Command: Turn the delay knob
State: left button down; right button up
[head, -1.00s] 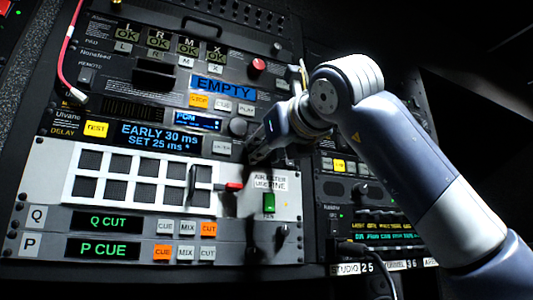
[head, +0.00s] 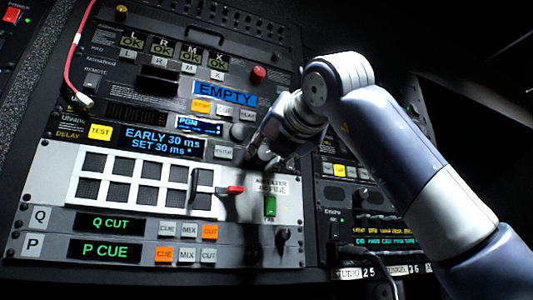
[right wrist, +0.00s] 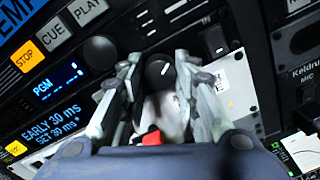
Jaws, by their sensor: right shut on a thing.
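The delay unit's display (head: 162,141) reads EARLY 30 ms, SET 30 ms with a small mark after it. It also shows in the right wrist view (right wrist: 52,122). My right gripper (head: 268,158) is at the panel, to the right of this display. In the right wrist view the dark round delay knob (right wrist: 160,72) with a white pointer line sits between the fingers of my right gripper (right wrist: 158,78), which is shut on it. In the head view the gripper hides the knob. My left gripper is not in view.
A lit yellow TEST button (head: 100,132) is left of the display. A grey knob (right wrist: 100,52) is close beside the fingers. Below are a red-tipped lever (head: 234,189) and a green switch (head: 270,206). A red cable (head: 70,55) hangs at upper left.

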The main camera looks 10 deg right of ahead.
jog(key=shift+w+a+f, duration=0.1)
jog(key=shift+f, duration=0.15)
jog(key=o, duration=1.1)
jog(key=shift+c, duration=0.2)
jog(key=shift+r, duration=0.15)
jog(key=s+d, duration=0.2)
jog(key=s, duration=1)
jog(key=shift+a, duration=0.1)
